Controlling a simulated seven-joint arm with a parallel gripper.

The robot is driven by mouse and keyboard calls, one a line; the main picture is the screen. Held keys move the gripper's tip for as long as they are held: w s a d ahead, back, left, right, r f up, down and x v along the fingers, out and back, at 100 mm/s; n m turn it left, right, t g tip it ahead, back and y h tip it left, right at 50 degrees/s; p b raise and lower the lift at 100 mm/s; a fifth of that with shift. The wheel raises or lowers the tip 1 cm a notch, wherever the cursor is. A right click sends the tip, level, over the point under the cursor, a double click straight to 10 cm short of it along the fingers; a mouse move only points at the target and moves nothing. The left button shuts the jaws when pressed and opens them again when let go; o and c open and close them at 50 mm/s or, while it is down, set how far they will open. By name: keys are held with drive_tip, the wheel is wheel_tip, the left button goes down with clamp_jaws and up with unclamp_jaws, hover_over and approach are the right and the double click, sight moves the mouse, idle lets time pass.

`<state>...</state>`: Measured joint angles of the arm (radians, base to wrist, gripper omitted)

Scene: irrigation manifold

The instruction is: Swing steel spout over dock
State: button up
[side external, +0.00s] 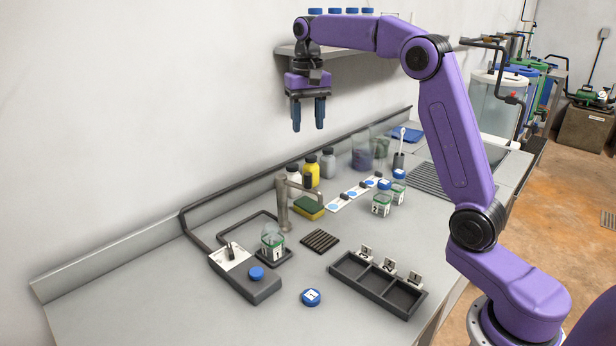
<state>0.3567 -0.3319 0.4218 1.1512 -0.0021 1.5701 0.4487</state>
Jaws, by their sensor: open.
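The steel spout (282,204) is an upright post on the counter with a short arm reaching right from its upper part. The arm's end is over the area near the sponge, not over the jar. What looks like the dock (287,258) is a dark square pad left of and nearer the camera than the post. A clear jar (271,241) with a green-edged label marked 1 stands on it, with no lid visible. My gripper (308,130) is open and empty, fingers pointing down, high above the counter and well clear of the spout.
A control box (262,287) with a blue knob joins the dock's left side. A blue lid (311,297), a dark ribbed mat (320,240) and a three-compartment tray (345,269) lie nearby.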

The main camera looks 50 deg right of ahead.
sight(308, 174)
wheel_tip(308, 174, down, 15)
drive_tip(key=shift+f, duration=0.15)
idle(0.4)
clamp_jaws()
